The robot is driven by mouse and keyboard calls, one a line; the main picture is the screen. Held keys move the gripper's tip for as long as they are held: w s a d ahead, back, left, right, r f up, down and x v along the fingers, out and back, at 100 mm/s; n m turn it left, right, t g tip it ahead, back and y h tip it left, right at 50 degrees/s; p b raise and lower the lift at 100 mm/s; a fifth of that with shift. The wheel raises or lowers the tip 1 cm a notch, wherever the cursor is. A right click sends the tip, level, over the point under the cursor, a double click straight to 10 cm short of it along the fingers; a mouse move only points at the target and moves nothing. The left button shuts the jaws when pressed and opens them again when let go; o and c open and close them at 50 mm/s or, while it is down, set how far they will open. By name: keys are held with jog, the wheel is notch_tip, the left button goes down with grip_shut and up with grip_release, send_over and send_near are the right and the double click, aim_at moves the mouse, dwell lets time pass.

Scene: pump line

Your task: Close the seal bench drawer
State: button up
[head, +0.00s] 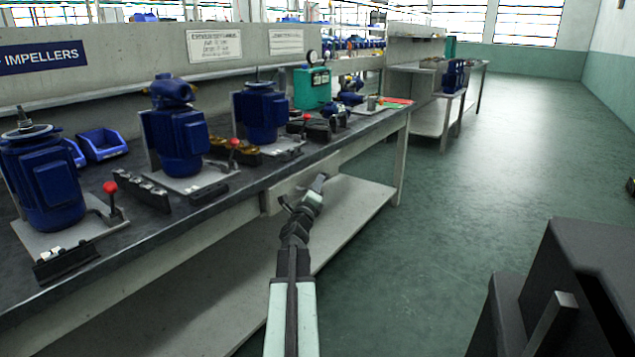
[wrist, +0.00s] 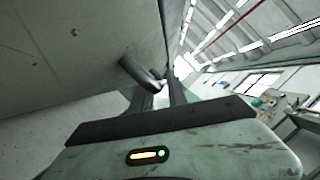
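The seal bench drawer (head: 273,202) is a pale grey front under the dark bench top. Its left end appears to stand a little proud of the apron; how far out it is I cannot tell. My gripper (head: 306,194) is right in front of the drawer face, partly covering it. In the wrist view a large grey panel, likely the drawer front (wrist: 75,60), fills the left side. A short dark bar, likely its handle (wrist: 140,74), sits just beyond the fingers. My gripper's two dark fingers (wrist: 161,96) are apart with a light gap between them and nothing visibly held.
The bench top (head: 240,179) carries blue pumps (head: 180,140), red-knobbed levers, blue bins (head: 102,144) and a green gauge box (head: 312,87). A lower shelf (head: 350,205) and a bench leg (head: 402,165) are near my arm.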

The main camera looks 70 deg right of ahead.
jog(key=shift+d+r, duration=0.1)
jog(key=shift+d, duration=0.3)
grip_shut()
dwell(1.1)
